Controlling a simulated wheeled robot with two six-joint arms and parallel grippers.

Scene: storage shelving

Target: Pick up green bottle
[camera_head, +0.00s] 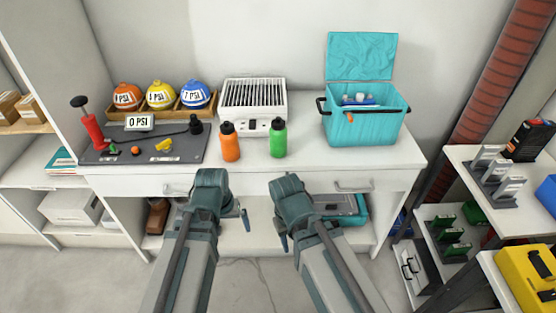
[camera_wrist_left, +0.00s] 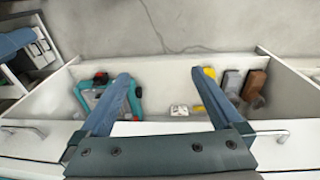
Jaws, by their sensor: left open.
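The green bottle (camera_head: 278,138) stands upright with a dark cap near the front of the white table, right of an orange bottle (camera_head: 230,142). My left gripper (camera_head: 240,216) is low in front of the table edge, below and left of the green bottle and apart from it. In the left wrist view its two fingers (camera_wrist_left: 163,78) are spread with nothing between them. My right gripper (camera_head: 281,236) is also low in front of the table, below the green bottle; its jaws are too small to read. The green bottle does not show in the left wrist view.
A white grilled device (camera_head: 253,104) stands behind the bottles. An open teal cooler (camera_head: 362,128) is to the right. A grey mat (camera_head: 140,149) with a red pump and small parts lies left. Drawers and a lower shelf are under the tabletop (camera_head: 315,158).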

